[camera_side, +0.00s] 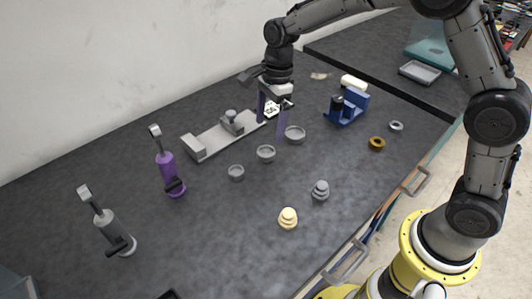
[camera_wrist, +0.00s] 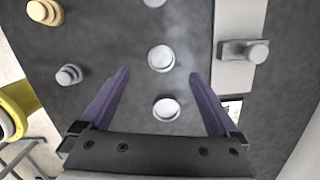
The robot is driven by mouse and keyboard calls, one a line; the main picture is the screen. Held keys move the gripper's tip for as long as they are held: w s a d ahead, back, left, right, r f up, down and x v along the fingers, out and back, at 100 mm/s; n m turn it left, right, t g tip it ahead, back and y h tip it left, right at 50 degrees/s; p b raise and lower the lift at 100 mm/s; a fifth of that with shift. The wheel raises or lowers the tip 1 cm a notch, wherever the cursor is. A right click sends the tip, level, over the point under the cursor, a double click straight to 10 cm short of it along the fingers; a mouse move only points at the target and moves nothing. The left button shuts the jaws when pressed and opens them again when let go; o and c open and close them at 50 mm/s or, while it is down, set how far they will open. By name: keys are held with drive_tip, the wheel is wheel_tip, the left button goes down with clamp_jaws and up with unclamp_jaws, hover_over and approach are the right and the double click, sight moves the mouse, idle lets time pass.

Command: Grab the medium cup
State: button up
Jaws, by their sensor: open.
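Three round grey cups stand in a row on the dark table. The medium cup (camera_side: 266,153) is the middle one, and it shows in the wrist view (camera_wrist: 161,58) just beyond the fingertips. The large cup (camera_side: 295,133) lies between the fingers in the wrist view (camera_wrist: 166,109). The small cup (camera_side: 236,172) is cut by the top edge of the wrist view (camera_wrist: 155,2). My gripper (camera_side: 271,128) has purple fingers pointing down, open and empty above the table. In the wrist view my gripper (camera_wrist: 158,73) spans wider than the cups.
A grey rail fixture (camera_side: 210,139) lies behind the cups. A blue fixture (camera_side: 347,108) stands right. Yellow (camera_side: 288,218) and grey (camera_side: 321,190) stepped pieces stand in front. Purple (camera_side: 167,172) and grey (camera_side: 108,226) upright tools stand left. Table around the cups is clear.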

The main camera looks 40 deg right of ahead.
sight(266, 151)
drive_tip(key=shift+w+a+f, duration=0.1)
drive_tip(key=shift+a+f, duration=0.1)
drive_tip(key=shift+f, duration=1.75)
drive_tip(key=shift+w+a+f, duration=0.1)
drive_tip(key=shift+a+f, duration=0.05)
drive_tip(key=shift+f, duration=1.8)
drive_tip(key=c, duration=1.5)
